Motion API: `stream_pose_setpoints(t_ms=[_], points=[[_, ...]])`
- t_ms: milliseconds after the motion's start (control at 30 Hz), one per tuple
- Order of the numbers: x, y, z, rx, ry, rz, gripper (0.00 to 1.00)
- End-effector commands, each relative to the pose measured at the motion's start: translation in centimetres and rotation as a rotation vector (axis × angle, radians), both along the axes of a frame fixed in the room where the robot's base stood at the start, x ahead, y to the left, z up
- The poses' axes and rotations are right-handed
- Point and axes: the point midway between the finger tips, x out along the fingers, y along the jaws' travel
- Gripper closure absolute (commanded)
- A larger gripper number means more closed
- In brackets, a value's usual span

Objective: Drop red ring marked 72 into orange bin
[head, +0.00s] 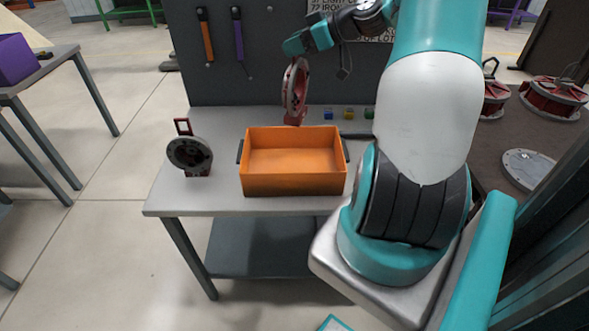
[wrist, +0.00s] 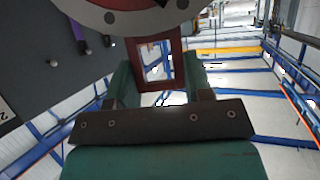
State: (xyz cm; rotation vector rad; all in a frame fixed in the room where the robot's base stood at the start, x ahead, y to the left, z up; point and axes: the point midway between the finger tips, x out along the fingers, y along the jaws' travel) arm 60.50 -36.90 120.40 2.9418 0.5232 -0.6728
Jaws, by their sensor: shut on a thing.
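A red and grey ring (head: 296,90) hangs above the back of the orange bin (head: 293,184). My gripper (head: 296,47) is just above the ring. In the wrist view my gripper (wrist: 160,82) is shut on the ring's red frame-like handle (wrist: 158,42), and the ring's grey face (wrist: 125,14) shows at the top edge. The number on the ring cannot be read. The bin stands on the grey table, its open top facing up and its visible inside empty.
Another dark ring with a red handle (head: 190,153) stands on the table (head: 215,204) left of the bin. Small coloured blocks (head: 349,114) lie behind the bin. A grey pegboard (head: 225,75) with hanging tools rises at the back. More red round parts (head: 553,97) sit at the right.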

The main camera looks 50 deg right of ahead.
Motion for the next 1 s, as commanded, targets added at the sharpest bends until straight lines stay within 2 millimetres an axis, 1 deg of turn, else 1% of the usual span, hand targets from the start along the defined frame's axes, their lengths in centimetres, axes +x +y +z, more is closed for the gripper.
stream_pose_setpoints(t_ms=[33, 300, 400, 667, 767, 1000], points=[[0.0, -0.1, -1.6, 0.002, -0.001, -0.002, 1.0], [-0.2, -0.3, -8.0, 0.005, 0.0, -0.005, 1.0], [-0.2, -0.3, -9.3, 0.002, -0.002, -0.005, 1.0], [-0.1, -0.1, -10.7, 0.001, -0.002, -0.002, 1.0], [-0.1, -0.1, -11.5, 0.002, -0.002, -0.003, 1.0], [-0.1, 0.0, -14.3, 0.002, 0.0, -0.002, 1.0]])
